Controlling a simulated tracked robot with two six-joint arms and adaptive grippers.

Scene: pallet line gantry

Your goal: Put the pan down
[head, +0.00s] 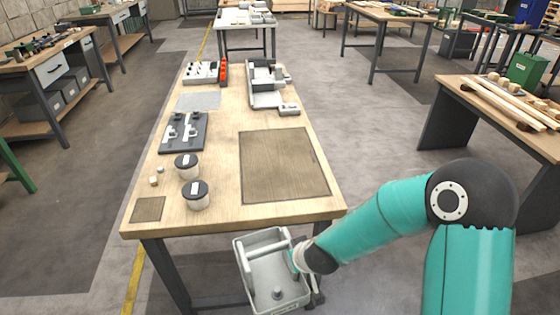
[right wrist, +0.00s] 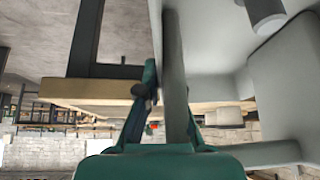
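The pan (head: 247,283) is a light grey open box with a bar across it and a small grey cylinder inside. It hangs in front of and below the near edge of the wooden table (head: 225,140). My right gripper (head: 294,258) is at the pan's right side. In the right wrist view its teal fingers (right wrist: 163,95) are closed about a thin grey wall of the pan (right wrist: 174,65). My left gripper is in neither view.
A bare brown mat (head: 285,165) lies on the table's near right. Two black-lidded jars (head: 196,196), a small brown square (head: 148,209), a dark fixture plate (head: 184,135) and a grey tray with parts (head: 265,85) occupy the rest. Another bench (head: 500,105) stands at right.

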